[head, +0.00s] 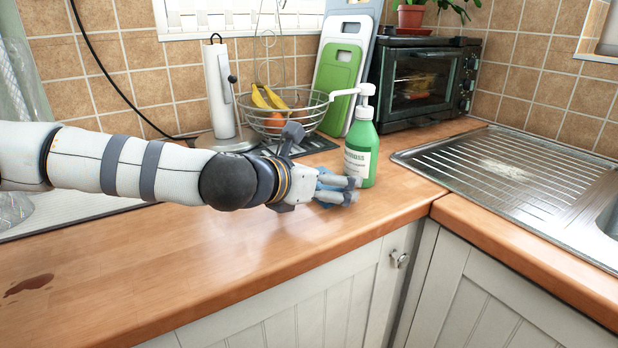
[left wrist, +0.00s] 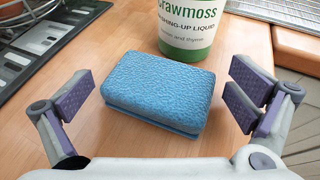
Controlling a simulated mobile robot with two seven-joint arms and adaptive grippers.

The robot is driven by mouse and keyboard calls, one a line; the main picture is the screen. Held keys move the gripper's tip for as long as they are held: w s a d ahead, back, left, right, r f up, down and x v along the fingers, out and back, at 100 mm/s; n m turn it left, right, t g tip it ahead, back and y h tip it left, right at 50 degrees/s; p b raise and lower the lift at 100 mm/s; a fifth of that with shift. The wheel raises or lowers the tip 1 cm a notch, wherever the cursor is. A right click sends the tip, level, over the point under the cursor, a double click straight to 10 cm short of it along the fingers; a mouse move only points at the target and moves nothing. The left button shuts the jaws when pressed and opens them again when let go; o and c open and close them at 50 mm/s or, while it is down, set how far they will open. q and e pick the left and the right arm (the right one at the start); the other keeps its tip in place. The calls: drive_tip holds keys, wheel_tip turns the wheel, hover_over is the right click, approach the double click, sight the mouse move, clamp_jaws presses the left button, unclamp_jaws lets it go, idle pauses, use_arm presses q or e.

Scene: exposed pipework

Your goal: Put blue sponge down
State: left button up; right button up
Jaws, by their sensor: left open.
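The blue sponge (left wrist: 160,92) lies flat on the wooden counter in the left wrist view, in front of the green washing-up liquid bottle. In the head view only bits of the sponge (head: 326,186) show behind the fingers. My left gripper (left wrist: 160,105) is open, with its purple-padded fingers apart on either side of the sponge and a gap at each side. In the head view my left gripper (head: 350,189) is low over the counter beside the bottle. My right gripper is not in view.
The green bottle (head: 361,150) with a white pump stands close behind the gripper. A wire fruit basket (head: 284,108), paper towel holder (head: 219,95) and toaster oven (head: 428,80) stand further back. A metal sink drainer (head: 500,165) is to the right. The counter's front left is clear apart from a dark stain (head: 28,285).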

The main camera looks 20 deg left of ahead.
use_arm(q)
drive_tip(key=p+v, duration=0.2)
drive_tip(key=v, duration=0.9)
drive_tip(key=shift+s+r, duration=0.2)
drive_tip(key=shift+f, duration=0.1)
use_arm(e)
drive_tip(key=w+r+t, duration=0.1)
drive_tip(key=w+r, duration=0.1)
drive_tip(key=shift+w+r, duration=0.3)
